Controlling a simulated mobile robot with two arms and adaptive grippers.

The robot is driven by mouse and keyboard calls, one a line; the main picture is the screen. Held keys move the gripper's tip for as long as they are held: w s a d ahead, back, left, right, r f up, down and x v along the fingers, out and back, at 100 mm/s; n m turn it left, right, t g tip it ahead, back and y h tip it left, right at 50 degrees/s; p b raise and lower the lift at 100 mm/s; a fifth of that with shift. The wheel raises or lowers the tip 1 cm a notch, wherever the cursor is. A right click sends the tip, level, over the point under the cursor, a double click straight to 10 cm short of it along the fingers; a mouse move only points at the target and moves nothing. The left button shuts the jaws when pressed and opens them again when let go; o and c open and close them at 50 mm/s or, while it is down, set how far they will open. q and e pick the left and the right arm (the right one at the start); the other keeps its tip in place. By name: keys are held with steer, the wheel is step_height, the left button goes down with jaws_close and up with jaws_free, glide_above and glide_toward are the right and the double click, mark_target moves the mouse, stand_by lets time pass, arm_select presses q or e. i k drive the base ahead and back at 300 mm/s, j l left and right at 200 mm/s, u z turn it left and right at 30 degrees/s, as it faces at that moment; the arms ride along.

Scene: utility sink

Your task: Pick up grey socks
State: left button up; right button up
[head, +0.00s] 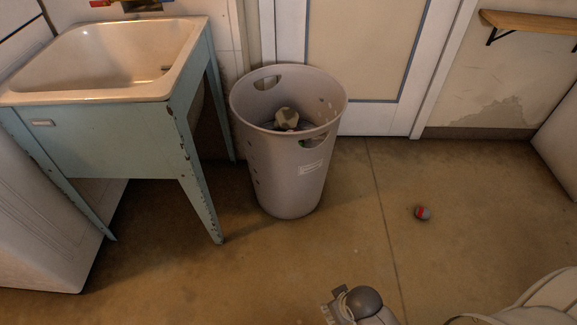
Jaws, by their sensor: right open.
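A small rolled bundle, grey with a red band (423,213), lies on the floor right of the basket. It looks like balled socks. A patterned grey-beige bundle (287,117) lies inside the tall grey laundry basket (290,175); I cannot tell if it is socks. My right gripper (346,304) is at the bottom edge of the head view, partly cut off. It is open, nearer to me than the red-banded bundle and apart from it. My left gripper is not in view.
A utility sink (110,60) on blue-green metal legs stands left of the basket, beside a white appliance (45,230). A door (355,60) is behind the basket. A wooden shelf (530,22) hangs at upper right. The floor around the red-banded bundle is clear.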

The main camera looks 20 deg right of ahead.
mark_target(421, 212)
steer(key=z, duration=1.75)
